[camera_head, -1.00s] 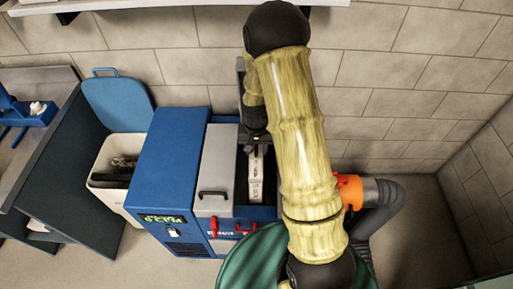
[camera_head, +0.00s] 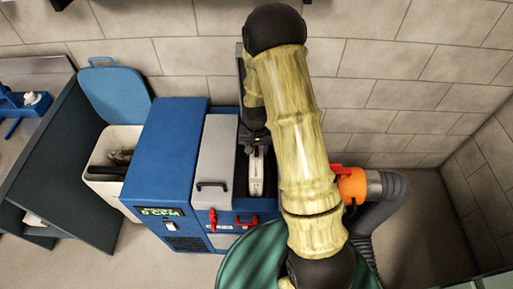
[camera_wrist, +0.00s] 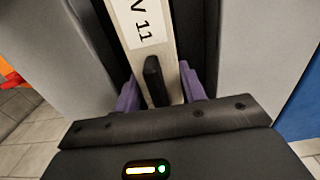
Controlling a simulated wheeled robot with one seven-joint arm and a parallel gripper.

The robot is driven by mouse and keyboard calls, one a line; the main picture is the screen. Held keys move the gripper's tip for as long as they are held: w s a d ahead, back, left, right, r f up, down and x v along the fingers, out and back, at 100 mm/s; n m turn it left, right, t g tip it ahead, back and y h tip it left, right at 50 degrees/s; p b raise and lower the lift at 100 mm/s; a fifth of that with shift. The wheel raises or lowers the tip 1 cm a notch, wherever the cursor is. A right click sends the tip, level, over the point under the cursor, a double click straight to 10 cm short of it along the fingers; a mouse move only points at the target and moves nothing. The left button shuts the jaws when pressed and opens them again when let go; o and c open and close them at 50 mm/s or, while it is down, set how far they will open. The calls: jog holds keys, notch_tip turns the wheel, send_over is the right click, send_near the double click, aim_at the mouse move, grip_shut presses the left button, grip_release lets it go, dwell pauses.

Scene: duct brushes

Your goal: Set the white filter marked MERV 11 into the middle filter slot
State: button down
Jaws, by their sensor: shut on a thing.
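The white filter (camera_head: 256,178) stands on edge in the open bay of the blue machine, right of the grey lid. In the wrist view its label (camera_wrist: 142,22) shows "V 11"; the rest of the marking is cut off. My gripper (camera_wrist: 160,88) is shut on the black tab (camera_wrist: 154,80) at the filter's end, with a purple finger on each side. In the head view my gripper (camera_head: 257,140) is at the filter's upper end. The filter lies between dark bay walls. The slot dividers are not clear, so I cannot tell which slot it is in or how deep.
The blue machine (camera_head: 165,165) has a grey lid (camera_head: 216,150) with a black handle, red latches (camera_head: 246,220) and a display reading 0 CFM. An orange hose coupling (camera_head: 351,186) is at right. An open bin (camera_head: 112,150) stands left. A stone wall is close behind.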

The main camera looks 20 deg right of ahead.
notch_tip(320, 180, down, 8)
jog(key=s+b, duration=0.1)
jog(key=b, duration=0.4)
jog(key=shift+f+b, duration=0.25)
jog(key=shift+b, duration=0.1)
dwell(0.4)
jog(key=shift+s+a+f, duration=0.1)
jog(key=shift+s, duration=0.05)
jog(key=c, duration=0.7)
grip_release()
jog(key=shift+c, duration=0.2)
jog(key=shift+t, duration=0.3)
jog(key=r, duration=1.3)
jog(key=r+p, duration=0.1)
jog(key=r, duration=0.5)
jog(key=shift+a+r, duration=0.25)
jog(key=shift+a, duration=0.05)
jog(key=shift+w+d+r, duration=0.1)
jog(key=shift+w, duration=0.1)
